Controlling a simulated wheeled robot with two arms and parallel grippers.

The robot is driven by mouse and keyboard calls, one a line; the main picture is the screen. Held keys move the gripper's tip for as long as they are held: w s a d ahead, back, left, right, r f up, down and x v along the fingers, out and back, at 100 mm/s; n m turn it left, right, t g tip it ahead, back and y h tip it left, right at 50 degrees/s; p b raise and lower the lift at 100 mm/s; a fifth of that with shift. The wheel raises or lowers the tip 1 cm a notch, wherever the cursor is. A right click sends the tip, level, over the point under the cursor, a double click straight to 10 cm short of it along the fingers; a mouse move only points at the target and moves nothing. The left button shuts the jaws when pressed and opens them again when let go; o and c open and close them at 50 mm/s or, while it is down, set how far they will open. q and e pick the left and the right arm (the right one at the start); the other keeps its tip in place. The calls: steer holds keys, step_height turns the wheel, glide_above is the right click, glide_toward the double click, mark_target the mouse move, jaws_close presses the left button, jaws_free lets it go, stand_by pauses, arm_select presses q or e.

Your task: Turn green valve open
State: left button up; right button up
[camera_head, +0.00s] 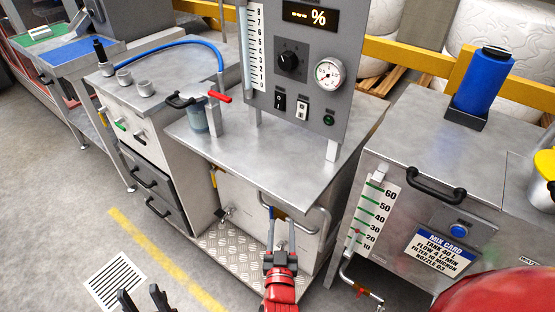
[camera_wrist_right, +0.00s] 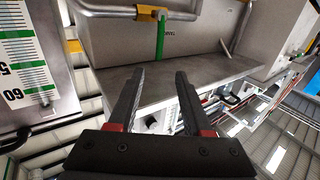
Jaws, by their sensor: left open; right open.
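The green valve lever (camera_wrist_right: 160,40) shows in the right wrist view. It runs along the picture's vertical from a yellow valve body (camera_wrist_right: 150,13) on a metal pipe. My right gripper (camera_wrist_right: 160,72) is open, with the lever's free end lined up between its fingertips; I cannot tell whether it is between them in depth. In the head view, my right gripper (camera_head: 280,222) is in front of the bench's lower panel, by the bent pipe, and the green lever cannot be made out there. My left gripper (camera_head: 141,298) is open and empty over the floor at the bottom left.
The metal bench (camera_head: 270,165) overhangs the pipework, with a control panel (camera_head: 300,60) on top. A tank cabinet (camera_head: 400,215) with a level scale stands to the right. A drawer cabinet (camera_head: 150,180) stands left. A floor grate (camera_head: 115,280) lies on open floor.

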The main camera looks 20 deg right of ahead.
steer(key=b+x, duration=0.3)
steer(key=x, duration=1.4)
steer(key=shift+f, duration=0.3)
steer(key=shift+d, duration=0.15)
steer(key=shift+c, duration=0.3)
jaws_close()
